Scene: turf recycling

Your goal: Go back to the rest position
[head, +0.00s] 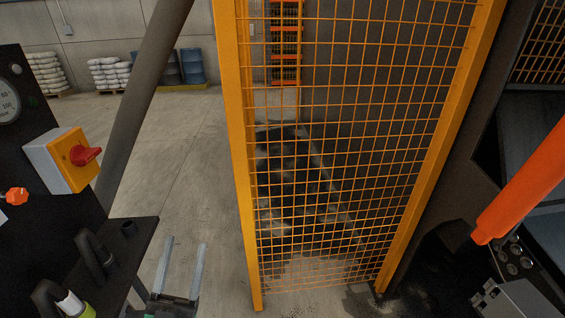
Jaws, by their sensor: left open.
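My left gripper (185,242) is low in the head view, left of the orange fence. Its two grey fingers point away from me and stand well apart. It is open, and nothing shows between the fingers. Bare concrete floor shows past the fingertips. The rear of the gripper is cut off by the bottom edge. I cannot make out my right gripper in this view.
An orange mesh fence (355,140) stands in the middle. A dark panel with a yellow box and red rotary switch (84,155) is at left. An orange bar (525,185) slants in at right. White sacks (108,72) and blue drums (193,66) are far back.

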